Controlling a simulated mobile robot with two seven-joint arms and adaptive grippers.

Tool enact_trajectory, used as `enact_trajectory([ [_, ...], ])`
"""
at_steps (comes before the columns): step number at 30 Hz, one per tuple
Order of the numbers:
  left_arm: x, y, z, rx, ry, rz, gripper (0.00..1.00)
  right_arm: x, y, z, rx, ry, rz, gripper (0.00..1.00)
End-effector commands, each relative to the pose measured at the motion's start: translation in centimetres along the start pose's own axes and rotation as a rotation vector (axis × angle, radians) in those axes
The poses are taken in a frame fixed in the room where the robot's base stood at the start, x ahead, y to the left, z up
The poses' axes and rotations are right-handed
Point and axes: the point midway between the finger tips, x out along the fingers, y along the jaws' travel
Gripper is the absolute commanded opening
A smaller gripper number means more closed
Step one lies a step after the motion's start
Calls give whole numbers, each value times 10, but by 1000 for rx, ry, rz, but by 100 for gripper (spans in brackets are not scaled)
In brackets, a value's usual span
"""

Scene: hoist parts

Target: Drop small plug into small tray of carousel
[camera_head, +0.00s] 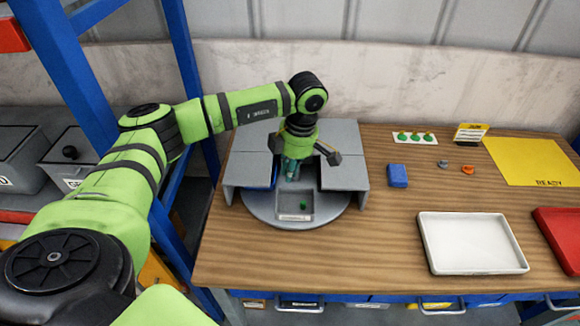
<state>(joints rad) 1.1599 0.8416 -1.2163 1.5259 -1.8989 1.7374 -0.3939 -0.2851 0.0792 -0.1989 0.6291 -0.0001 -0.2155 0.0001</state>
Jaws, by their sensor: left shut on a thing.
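My left gripper (291,174) points down over the carousel (257,208), just behind its small tray (295,215). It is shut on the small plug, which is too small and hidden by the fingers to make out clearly. The small tray is an open grey compartment at the front of the round grey carousel, between two raised grey covers. A small dark green piece (304,206) lies in it, apart from the fingertips. My right gripper is not in view.
A white tray (471,243), red tray (562,235) and yellow mat (537,161) are further right. Blue posts stand left.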

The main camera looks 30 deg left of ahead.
Motion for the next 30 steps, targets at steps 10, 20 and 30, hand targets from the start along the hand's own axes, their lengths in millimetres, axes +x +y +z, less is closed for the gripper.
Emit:
enact_trajectory([
  [10, 0, 0, 0, 0, 0, 0, 43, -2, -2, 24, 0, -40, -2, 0],
  [20, -23, 1, 1, 1, -3, 4, 43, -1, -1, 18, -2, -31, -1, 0],
  [30, -94, 0, 1, 0, -3, 4, 43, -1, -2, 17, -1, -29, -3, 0],
])
